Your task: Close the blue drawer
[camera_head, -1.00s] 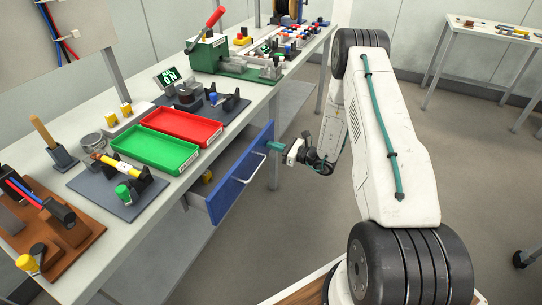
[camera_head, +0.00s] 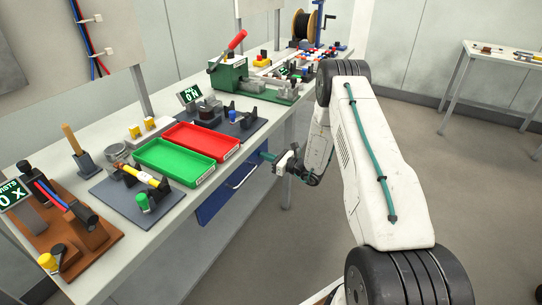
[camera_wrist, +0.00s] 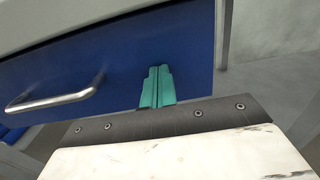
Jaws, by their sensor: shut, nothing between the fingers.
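The blue drawer (camera_head: 222,196) is under the worktable, its front close below the tabletop edge, and none of its inside shows. In the wrist view the blue front (camera_wrist: 125,60) fills the upper part, with its metal bar handle (camera_wrist: 55,98) at the left. My gripper (camera_head: 266,157) is at the right part of the front, with its teal fingers (camera_wrist: 157,86) shut together and empty. The fingertips are at the front, right of the handle; whether they touch it I cannot tell. The handle also shows in the head view (camera_head: 243,179).
The tabletop edge (camera_wrist: 60,20) overhangs the drawer front. Above stand a green tray (camera_head: 172,165), a red tray (camera_head: 200,141) and a green press (camera_head: 232,78). A table leg (camera_wrist: 224,35) is right of the drawer. Open floor (camera_head: 285,240) lies in front.

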